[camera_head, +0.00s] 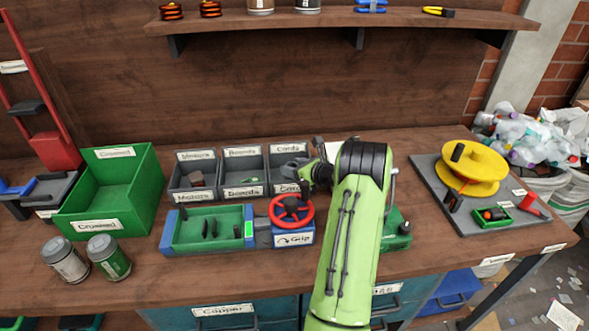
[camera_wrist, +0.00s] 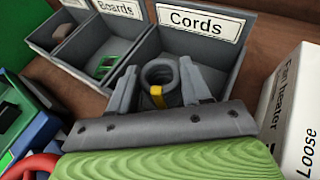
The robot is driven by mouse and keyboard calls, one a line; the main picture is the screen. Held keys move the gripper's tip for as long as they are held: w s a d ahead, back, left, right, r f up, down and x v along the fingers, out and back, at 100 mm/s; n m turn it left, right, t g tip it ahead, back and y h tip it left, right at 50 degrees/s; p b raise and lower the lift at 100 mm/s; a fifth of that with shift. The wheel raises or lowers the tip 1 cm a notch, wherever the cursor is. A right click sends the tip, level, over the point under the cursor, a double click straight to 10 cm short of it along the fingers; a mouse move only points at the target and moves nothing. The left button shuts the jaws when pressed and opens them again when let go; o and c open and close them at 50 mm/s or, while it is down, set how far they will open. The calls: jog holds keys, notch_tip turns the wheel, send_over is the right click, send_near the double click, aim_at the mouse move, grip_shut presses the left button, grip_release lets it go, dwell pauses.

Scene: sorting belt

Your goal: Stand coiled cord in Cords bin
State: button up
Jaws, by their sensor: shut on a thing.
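The coiled cord (camera_wrist: 160,76) is dark grey with a yellow band, and it sits between my gripper's fingers in the wrist view. My gripper (camera_wrist: 160,88) is shut on it. The Cords bin (camera_wrist: 222,52) is a grey compartment with a white label, behind and around the cord in that view. In the head view my gripper (camera_head: 306,172) is over the Cords bin (camera_head: 286,188), the right one of three grey bins, and partly covers it. I cannot tell whether the cord touches the bin floor.
The Boards bin (camera_head: 243,191) holds a green piece, and the Motors bin (camera_head: 194,198) stands left of it. A white Fan heater box (camera_wrist: 295,110) stands close on the right in the wrist view. A red handwheel (camera_head: 292,212) and green vise tray (camera_head: 208,246) lie in front.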

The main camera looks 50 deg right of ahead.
jog(key=shift+f, duration=0.1)
jog(key=shift+f, duration=0.5)
jog(key=o, duration=1.1)
jog(key=shift+c, duration=0.2)
jog(key=shift+r, duration=0.2)
jog(key=shift+s+r, duration=0.15)
jog(key=shift+r, duration=0.45)
jog(key=p+v, duration=0.2)
jog(key=v, duration=0.9)
jog(key=shift+s, duration=0.3)
